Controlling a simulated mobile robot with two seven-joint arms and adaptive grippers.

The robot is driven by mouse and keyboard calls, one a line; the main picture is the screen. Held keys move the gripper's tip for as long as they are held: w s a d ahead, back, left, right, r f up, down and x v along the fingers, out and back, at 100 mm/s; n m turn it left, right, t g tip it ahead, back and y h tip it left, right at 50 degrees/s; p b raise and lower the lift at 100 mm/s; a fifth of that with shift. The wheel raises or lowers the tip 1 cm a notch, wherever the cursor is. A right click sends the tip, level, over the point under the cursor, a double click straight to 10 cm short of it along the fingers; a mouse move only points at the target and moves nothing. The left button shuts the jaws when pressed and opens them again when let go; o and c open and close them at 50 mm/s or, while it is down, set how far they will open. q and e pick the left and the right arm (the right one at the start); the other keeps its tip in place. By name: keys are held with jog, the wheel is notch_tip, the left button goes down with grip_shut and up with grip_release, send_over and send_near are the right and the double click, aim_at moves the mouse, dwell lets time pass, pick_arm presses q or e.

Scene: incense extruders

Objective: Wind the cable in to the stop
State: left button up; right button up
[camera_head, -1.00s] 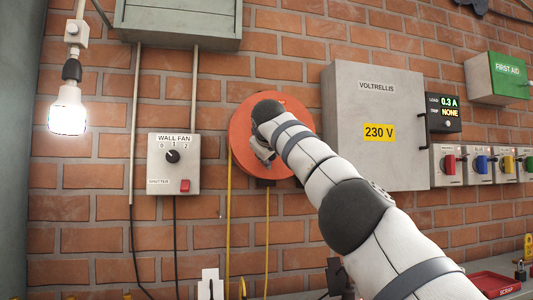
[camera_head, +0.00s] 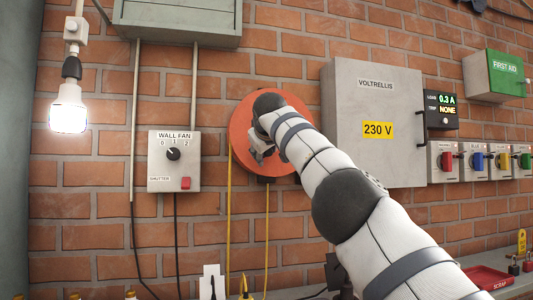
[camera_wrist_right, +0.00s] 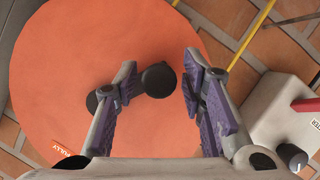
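The orange round cable reel (camera_head: 237,116) is on the brick wall, partly covered by my right arm. Two yellow strands hang below it, the cable (camera_head: 267,235) on the right and another on the left. My right gripper (camera_head: 256,150) is in front of the reel's face. In the right wrist view the gripper (camera_wrist_right: 160,68) has its fingers apart, with a black round knob (camera_wrist_right: 158,80) between them. My left gripper is not in view.
The wall fan control box (camera_head: 174,178) is left of the reel. The grey Voltrellis cabinet (camera_head: 375,90) is close on the right, with several coloured switches beyond. A red scrap tray (camera_head: 487,278) is at the lower right.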

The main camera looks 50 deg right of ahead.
jog(key=shift+w+a+f, duration=0.1)
jog(key=shift+a+f, duration=0.1)
jog(key=shift+a, duration=0.25)
jog(key=s+a, duration=0.8)
jog(key=s, duration=0.1)
jog(key=shift+s+r, duration=0.35)
jog(key=shift+a, duration=0.1)
